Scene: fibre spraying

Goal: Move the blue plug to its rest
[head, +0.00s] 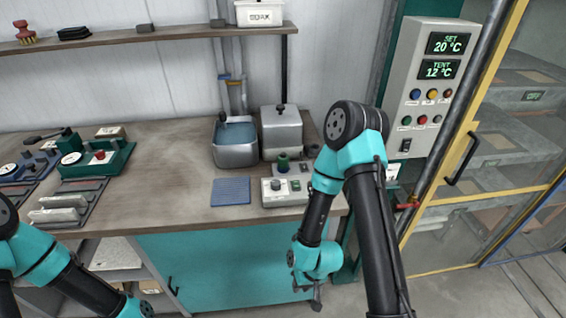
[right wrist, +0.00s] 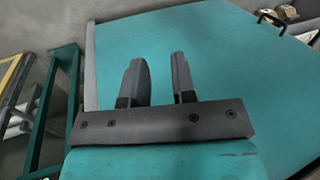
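I cannot make out a blue plug in either view, and I cannot tell which thing is its rest. A blue ribbed pad (head: 231,191) lies flat on the bench. A dark green knob-like piece (head: 283,161) stands just behind that box. My right gripper (head: 316,302) hangs low in front of the bench's teal cabinet. The right wrist view shows its two fingers (right wrist: 156,82) apart with nothing between them. My left arm enters at lower left; its fingers are out of frame.
A metal bath with water (head: 236,143) and a lidded metal pot (head: 282,133) stand at the back of the bench (head: 170,170). Green and blue devices (head: 97,159) fill the left end. A control panel (head: 430,90) and a yellow-framed cabinet (head: 455,190) stand at right.

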